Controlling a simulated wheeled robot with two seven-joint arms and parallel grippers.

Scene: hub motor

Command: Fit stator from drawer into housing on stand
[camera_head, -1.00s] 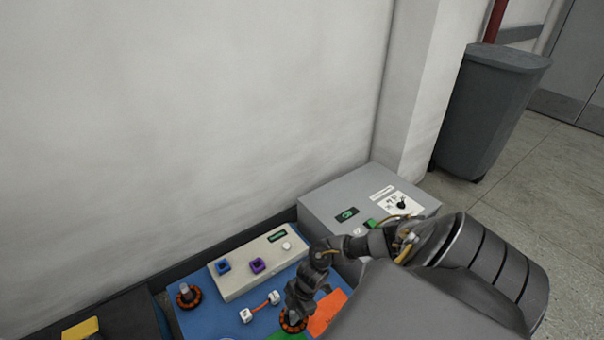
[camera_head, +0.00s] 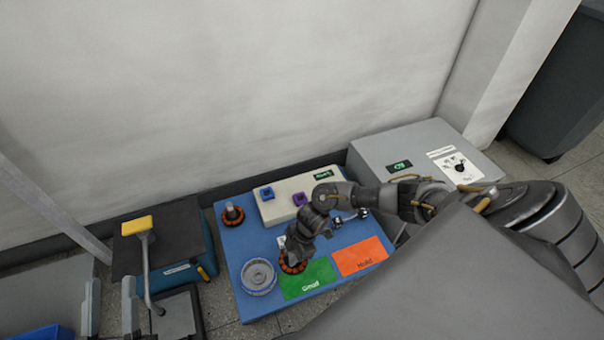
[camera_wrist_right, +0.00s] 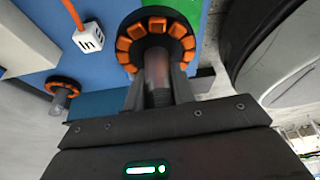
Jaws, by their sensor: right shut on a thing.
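My right gripper (camera_head: 298,245) is shut on the shaft of a stator, a black ring with orange coils (camera_head: 292,266). In the right wrist view the held stator (camera_wrist_right: 155,40) shows its coils beyond the fingertips. It is over the blue mat by the edge of the green patch; its height is unclear. A round silver housing (camera_head: 258,276) sits just left of it, open side up. A second, similar stator (camera_head: 232,214) stands at the mat's back left; it also shows in the right wrist view (camera_wrist_right: 60,95).
Green (camera_head: 308,281) and orange (camera_head: 360,257) patches are in front.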

